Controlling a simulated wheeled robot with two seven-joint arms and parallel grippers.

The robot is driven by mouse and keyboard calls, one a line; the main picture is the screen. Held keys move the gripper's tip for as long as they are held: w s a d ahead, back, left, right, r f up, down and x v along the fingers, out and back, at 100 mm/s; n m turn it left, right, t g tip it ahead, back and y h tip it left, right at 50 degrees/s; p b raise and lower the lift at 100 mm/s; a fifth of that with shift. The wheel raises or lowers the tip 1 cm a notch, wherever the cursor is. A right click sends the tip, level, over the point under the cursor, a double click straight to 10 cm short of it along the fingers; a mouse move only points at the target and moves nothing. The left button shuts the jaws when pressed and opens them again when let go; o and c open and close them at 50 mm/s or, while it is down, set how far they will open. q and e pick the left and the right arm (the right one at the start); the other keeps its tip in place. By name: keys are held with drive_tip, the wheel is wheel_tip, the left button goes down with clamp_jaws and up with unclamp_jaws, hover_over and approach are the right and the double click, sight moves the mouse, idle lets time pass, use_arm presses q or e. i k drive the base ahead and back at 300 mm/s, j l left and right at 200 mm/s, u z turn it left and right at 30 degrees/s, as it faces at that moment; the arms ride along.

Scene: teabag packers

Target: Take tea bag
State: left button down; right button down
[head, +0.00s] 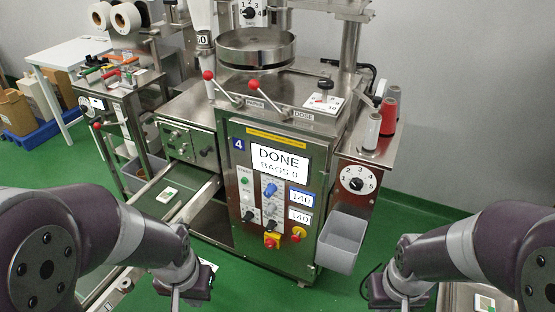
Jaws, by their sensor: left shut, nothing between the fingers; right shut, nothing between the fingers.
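A small whitish tea bag with a green mark (167,195) lies flat on the dark outfeed belt (150,211) left of the packing machine. Another similar square packet (485,304) lies in a metal tray at the bottom right edge, partly cut off. My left gripper (177,299) is at the bottom edge, below and apart from the tea bag on the belt; it is shut and empty. My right gripper (404,304) is at the bottom edge, left of the packet in the tray; it is shut and empty. Both fingertips are mostly cut off by the frame.
The packing machine (265,215) fills the middle, its screen reading "DONE". Red-knobbed levers (253,86) stand on top. A grey bin (342,240) hangs on its right side. Thread spools (390,112) stand above it. A second machine (110,98) is at the left. Green floor shows around.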

sight(168, 193)
drive_tip(key=i+j+u, duration=0.15)
drive_tip(key=i, duration=1.25)
